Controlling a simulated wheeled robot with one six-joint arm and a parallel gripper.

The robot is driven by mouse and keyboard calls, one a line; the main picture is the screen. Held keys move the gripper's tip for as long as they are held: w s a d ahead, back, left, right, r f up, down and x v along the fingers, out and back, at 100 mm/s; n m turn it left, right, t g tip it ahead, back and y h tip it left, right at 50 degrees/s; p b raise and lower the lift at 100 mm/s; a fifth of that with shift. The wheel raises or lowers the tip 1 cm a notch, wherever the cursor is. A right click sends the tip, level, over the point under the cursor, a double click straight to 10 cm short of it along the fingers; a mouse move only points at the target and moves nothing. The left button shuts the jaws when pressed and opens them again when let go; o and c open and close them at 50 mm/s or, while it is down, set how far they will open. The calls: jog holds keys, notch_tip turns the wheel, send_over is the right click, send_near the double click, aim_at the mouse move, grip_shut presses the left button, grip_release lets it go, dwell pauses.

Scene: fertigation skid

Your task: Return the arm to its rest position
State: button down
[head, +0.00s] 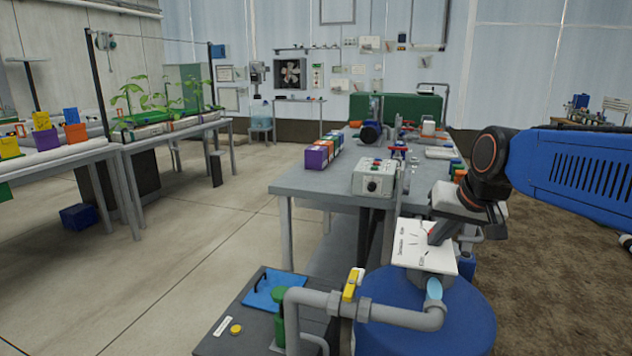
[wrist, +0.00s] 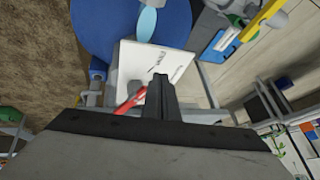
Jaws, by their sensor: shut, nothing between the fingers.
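My arm comes in from the right in the head view. My gripper (head: 434,238) points down and to the left, just over or in front of a white label plate (head: 412,256) above the blue tank (head: 470,318). In the wrist view my gripper (wrist: 160,80) is shut and empty, with the plate (wrist: 146,62) behind its fingertips. I cannot tell whether the fingers touch the plate. A red part (wrist: 130,102) shows beside the fingers. The blue tank (wrist: 105,30) lies beyond the plate.
A grey pipe with a yellow-handled valve (head: 353,285) runs left of the tank. A grey bench (head: 300,182) with a control box (head: 373,178) and coloured blocks stands behind. A low dark stand (head: 262,330) holds a blue tray. Open floor (head: 190,235) lies left.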

jog(key=s+d+f+n, duration=0.1)
jog(key=s+f, duration=0.6)
jog(key=s, duration=0.3)
jog(key=s+d+f+n+g+h, duration=0.1)
jog(key=s+f, duration=0.5)
jog(key=s, duration=0.5)
jog(key=shift+d+f, duration=0.4)
